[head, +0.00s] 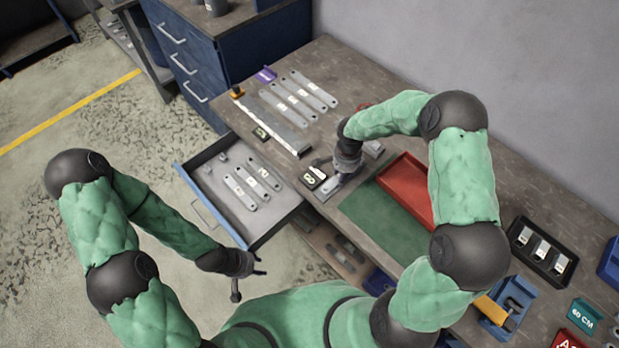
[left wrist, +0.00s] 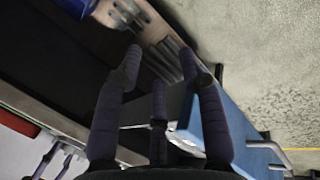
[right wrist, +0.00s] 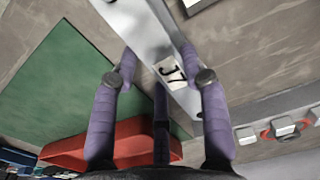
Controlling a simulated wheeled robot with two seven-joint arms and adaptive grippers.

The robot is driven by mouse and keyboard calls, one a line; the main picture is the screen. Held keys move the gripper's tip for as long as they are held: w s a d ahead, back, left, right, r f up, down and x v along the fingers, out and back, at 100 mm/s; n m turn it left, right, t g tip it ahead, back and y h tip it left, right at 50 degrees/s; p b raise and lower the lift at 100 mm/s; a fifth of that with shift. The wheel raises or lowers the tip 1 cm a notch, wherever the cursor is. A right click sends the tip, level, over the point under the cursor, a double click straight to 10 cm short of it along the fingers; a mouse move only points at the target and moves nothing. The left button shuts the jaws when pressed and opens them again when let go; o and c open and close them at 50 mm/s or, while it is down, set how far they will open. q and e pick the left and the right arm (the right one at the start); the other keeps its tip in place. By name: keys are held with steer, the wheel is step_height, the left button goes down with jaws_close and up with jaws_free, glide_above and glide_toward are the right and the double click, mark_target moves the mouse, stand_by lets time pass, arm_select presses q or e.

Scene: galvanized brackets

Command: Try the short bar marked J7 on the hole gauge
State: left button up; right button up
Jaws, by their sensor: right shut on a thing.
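The short bar (right wrist: 145,30) is pale metal with a white J7 label (right wrist: 172,73) in the right wrist view. My right gripper (right wrist: 158,75) is shut on it, its fingers at both sides of the bar. In the head view the bar (head: 338,187) is partly hidden by my right gripper (head: 347,163), low over the bench beside the green mat. My left gripper (head: 250,270) is open and empty in front of the drawer; its spread fingers show in the left wrist view (left wrist: 160,60). I cannot tell surely which piece is the hole gauge.
The open drawer (head: 200,187) holds several bars. More long bars (head: 300,95) lie at the bench's back left. A red tray (head: 405,190) stands on the green mat (head: 360,220). A black tray (head: 540,250) stands right.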

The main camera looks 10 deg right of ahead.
steer(key=o, duration=1.4)
steer(key=shift+r, duration=0.15)
step_height(320, 180, up, 12)
steer(key=shift+f, duration=0.1)
